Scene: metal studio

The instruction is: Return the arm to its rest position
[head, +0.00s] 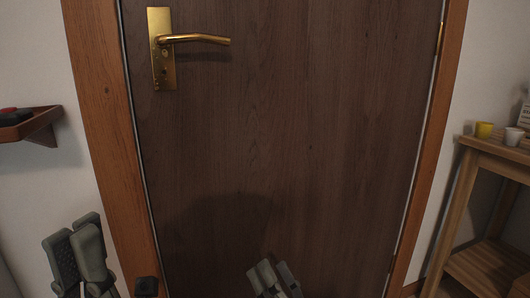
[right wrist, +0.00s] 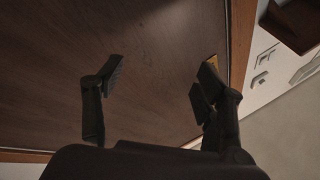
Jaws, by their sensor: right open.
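My right gripper (head: 274,278) is low in the head view, in front of the dark brown door (head: 300,130). In the right wrist view its two fingers (right wrist: 160,78) stand wide apart with nothing between them. The door also fills much of that view (right wrist: 150,45). My left gripper (head: 78,256) is at the lower left of the head view, in front of the wall and door frame. Its fingers overlap from this angle, so its opening is unclear. The brass door handle (head: 196,40) is at the upper left of the door, well away from both grippers.
The door sits in an orange-brown wooden frame (head: 100,100). A small wall shelf (head: 30,124) with dark items is at the left. A wooden stand (head: 490,148) with a yellow cup (head: 484,130) and a white cup (head: 513,136) is at the right.

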